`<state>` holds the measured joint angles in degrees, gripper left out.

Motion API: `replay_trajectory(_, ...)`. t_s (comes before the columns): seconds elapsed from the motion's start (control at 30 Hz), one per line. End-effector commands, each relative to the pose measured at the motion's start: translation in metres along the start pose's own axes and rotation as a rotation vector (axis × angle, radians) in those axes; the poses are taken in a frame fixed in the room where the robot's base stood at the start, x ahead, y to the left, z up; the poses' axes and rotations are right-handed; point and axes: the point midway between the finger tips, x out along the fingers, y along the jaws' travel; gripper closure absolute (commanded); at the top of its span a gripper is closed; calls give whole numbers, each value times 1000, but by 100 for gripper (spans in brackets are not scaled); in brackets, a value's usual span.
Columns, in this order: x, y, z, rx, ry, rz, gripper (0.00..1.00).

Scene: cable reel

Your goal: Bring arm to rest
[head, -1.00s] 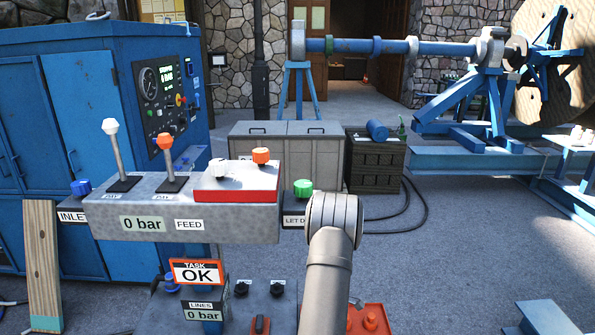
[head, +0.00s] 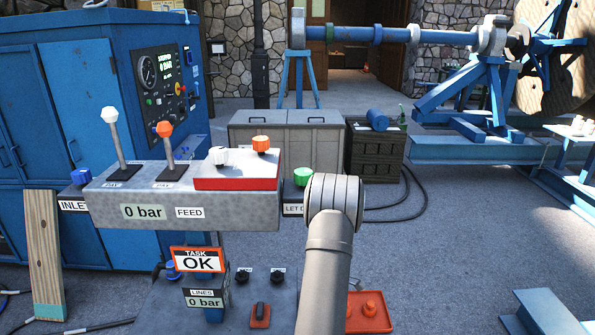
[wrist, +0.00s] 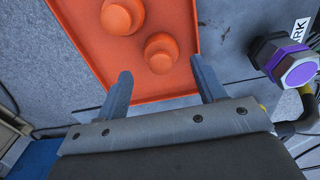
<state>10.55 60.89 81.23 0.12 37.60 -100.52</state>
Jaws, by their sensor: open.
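My arm (head: 327,255) rises at the lower middle of the head view, beside the right end of the grey control box. My gripper is hidden in that view. In the wrist view my gripper (wrist: 165,88) has its two fingers spread apart with nothing between them. Its fingertips show in front of an orange tray (wrist: 190,50) with two round orange knobs (wrist: 160,52). The same tray shows in the head view (head: 371,325), just right of my arm. The grey control box (head: 160,215) reads 0 bar, and a sign (head: 198,262) below it reads TASK OK.
Two levers (head: 115,140) and several coloured knobs stand on the control box. A purple-capped fitting (wrist: 296,62) is close to my right finger in the wrist view. A blue cabinet (head: 60,120) stands at left. Floor at right (head: 450,250) is open, with blue frames beyond.

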Motion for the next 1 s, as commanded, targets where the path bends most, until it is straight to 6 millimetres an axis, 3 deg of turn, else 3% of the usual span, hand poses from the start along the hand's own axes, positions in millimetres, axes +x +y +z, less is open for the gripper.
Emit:
replay_trajectory(0.07, -15, -2, 2, 1, 0, 0, 37)
replay_trajectory(0.73, -83, -78, 89, 3, 0, 0, 37)
replay_trajectory(1.0, -85, -76, 27, -5, 1, -3, 37)
